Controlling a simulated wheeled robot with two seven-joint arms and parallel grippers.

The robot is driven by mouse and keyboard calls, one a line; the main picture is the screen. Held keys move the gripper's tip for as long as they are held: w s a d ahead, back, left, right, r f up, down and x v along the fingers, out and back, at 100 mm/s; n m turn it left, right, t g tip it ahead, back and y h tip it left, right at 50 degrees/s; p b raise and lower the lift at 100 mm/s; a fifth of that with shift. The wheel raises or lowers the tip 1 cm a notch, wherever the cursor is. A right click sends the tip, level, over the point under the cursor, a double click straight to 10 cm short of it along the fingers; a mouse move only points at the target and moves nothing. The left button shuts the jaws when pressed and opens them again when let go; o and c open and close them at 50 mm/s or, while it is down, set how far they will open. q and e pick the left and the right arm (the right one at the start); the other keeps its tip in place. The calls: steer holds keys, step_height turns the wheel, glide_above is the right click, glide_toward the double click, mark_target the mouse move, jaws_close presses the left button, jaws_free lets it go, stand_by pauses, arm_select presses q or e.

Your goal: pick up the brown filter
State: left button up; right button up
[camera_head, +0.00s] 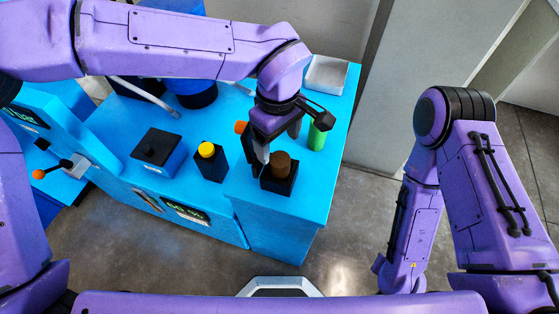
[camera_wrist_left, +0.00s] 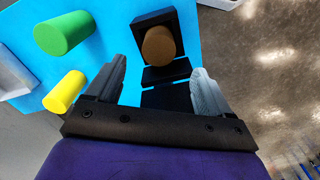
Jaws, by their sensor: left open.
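The brown filter (camera_head: 281,165) is a short brown cylinder standing in a small black holder (camera_head: 279,186) near the front right of the blue bench. My left gripper (camera_head: 277,146) is open just above and behind it in the head view, with nothing between its fingers. In the left wrist view the brown filter (camera_wrist_left: 159,46) lies ahead of the open left gripper (camera_wrist_left: 158,86), between the lines of its two fingers and apart from both. The filter's lower part sits out of sight in the holder (camera_wrist_left: 150,18). My right arm shows at the right, but its gripper does not.
A green cylinder (camera_head: 317,136) stands behind the filter on the blue bench (camera_head: 265,218), near a pale tray (camera_head: 326,74). A yellow-topped black block (camera_head: 209,165) and a black box (camera_head: 157,150) stand to the left. A yellow cylinder (camera_wrist_left: 64,92) shows beside my gripper.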

mark_target(281, 160)
arm_select(q)
steer(key=f, duration=0.8)
steer(key=shift+s+d, duration=0.1)
steer(key=shift+d, duration=0.15)
steer(key=c, duration=1.2)
